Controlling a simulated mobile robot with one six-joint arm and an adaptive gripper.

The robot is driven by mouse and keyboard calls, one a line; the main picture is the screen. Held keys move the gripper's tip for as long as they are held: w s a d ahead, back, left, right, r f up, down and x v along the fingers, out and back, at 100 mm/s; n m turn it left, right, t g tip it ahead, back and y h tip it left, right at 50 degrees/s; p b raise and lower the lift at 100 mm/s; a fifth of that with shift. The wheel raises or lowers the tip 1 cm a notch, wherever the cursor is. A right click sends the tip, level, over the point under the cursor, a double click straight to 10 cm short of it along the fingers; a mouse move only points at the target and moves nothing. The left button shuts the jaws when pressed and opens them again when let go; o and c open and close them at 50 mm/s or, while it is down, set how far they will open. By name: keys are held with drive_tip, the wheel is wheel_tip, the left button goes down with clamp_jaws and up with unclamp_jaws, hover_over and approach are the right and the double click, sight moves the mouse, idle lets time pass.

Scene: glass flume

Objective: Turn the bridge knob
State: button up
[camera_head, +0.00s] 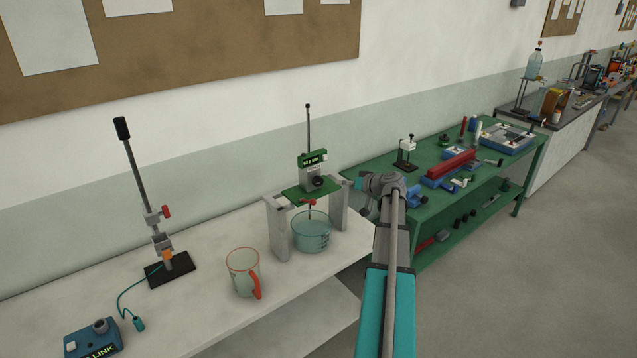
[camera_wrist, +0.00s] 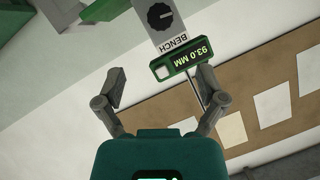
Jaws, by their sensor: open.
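The bridge (camera_head: 338,215) stands on the white bench, with two grey uprights and a green top plate. On it is a grey unit with a green display; in the wrist view the display (camera_wrist: 190,60) reads 93.0 MM, upside down. The black bridge knob (camera_head: 318,182) is on the unit's face. In the wrist view the knob (camera_wrist: 160,16) is at the top, with a pale pointer mark, above the "BENCH" lettering. My gripper (camera_wrist: 161,76) is open and empty, fingers wide apart. The knob lies beyond the fingertips, apart from them. In the head view my arm's end is right of the bridge.
A glass beaker (camera_head: 311,232) stands under the bridge. A mug with a red handle (camera_head: 243,270) is in front of it. A rod stand (camera_head: 170,270) and a blue box (camera_head: 92,338) are at left. A green table (camera_head: 425,205) with apparatus is at right.

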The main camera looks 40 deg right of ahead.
sight(320, 182)
drive_tip(key=b+x, duration=0.4)
drive_tip(key=x, duration=0.9)
drive_tip(key=shift+w+a+f+b, duration=0.1)
drive_tip(key=shift+w+f+b, duration=0.15)
drive_tip(key=shift+b, duration=0.1)
drive_tip(key=shift+r, duration=0.1)
drive_tip(key=shift+c, duration=0.2)
drive_tip(key=c, duration=1.1)
